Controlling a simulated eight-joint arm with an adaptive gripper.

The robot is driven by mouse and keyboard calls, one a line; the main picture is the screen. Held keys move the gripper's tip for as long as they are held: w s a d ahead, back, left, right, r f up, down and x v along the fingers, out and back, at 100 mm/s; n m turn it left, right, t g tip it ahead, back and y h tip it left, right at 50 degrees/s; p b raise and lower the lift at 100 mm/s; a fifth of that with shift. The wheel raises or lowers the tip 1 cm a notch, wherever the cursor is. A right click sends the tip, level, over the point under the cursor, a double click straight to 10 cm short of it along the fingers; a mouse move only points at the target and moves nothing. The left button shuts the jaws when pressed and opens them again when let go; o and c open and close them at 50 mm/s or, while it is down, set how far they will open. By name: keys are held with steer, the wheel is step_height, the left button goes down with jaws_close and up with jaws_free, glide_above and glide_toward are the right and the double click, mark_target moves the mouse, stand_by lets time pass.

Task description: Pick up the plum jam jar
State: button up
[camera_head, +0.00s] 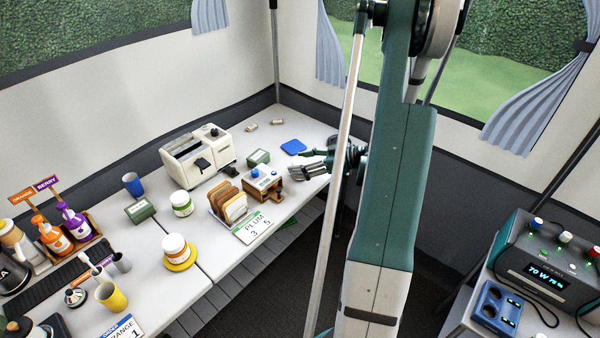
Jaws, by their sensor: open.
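Two white-lidded jars stand on the table, and I cannot read which is the plum jam jar. The other jar (175,249) has an orange band and stands on a yellow saucer (181,264). A card reading PLUM, 3 and 5 (254,227) is at the table's front edge. My gripper (294,171) is open and appears empty at the table's right end, well to the right of both jars.
A toast rack (229,204) and a wooden stand with blue-topped items (264,183) lie between my gripper and the jars. A cream toaster (198,157) stands behind. Orange and purple bottles (73,222) and cups crowd the left. My arm hides part of the right side.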

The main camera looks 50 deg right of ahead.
mark_target(300, 161)
stand_by(0.5)
steer(key=c, duration=1.2)
steer(key=shift+r, duration=0.15)
steer(key=shift+r+p, duration=1.35)
steer(key=shift+r, duration=3.55)
steer(key=shift+w, duration=0.1)
